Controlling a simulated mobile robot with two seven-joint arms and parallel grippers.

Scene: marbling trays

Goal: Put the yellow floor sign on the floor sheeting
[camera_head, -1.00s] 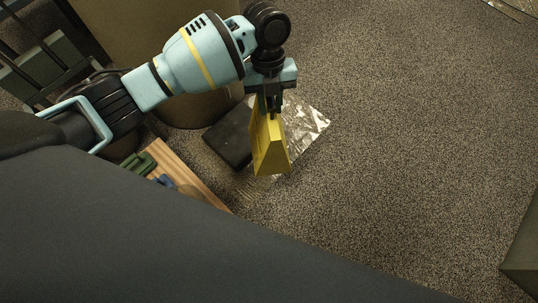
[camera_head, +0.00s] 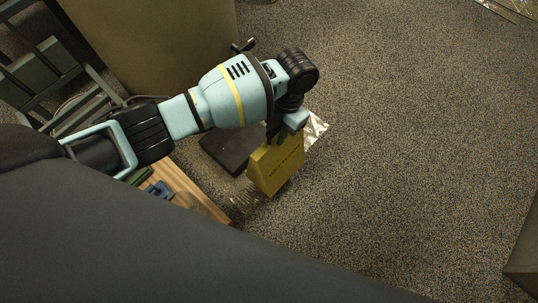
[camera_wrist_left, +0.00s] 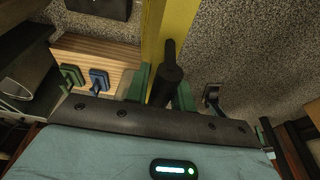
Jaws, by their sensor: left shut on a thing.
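The yellow floor sign (camera_head: 276,170) hangs from my left gripper (camera_head: 281,136), its lettered broad face showing in the head view. In the left wrist view the sign (camera_wrist_left: 174,22) runs up between the fingers (camera_wrist_left: 163,88). The clear, shiny floor sheeting (camera_head: 314,130) lies on the carpet behind the sign, with much of it hidden by the sign and my arm. I cannot tell how high the sign's lower edge is above the floor. My right gripper is not in view.
A black flat object (camera_head: 229,149) lies left of the sign. A wooden top (camera_head: 196,193) with a blue clip-like piece (camera_head: 158,189) and a green one (camera_head: 138,176) is nearer me. A large brown container (camera_head: 150,45) stands behind my arm. The carpet to the right is open.

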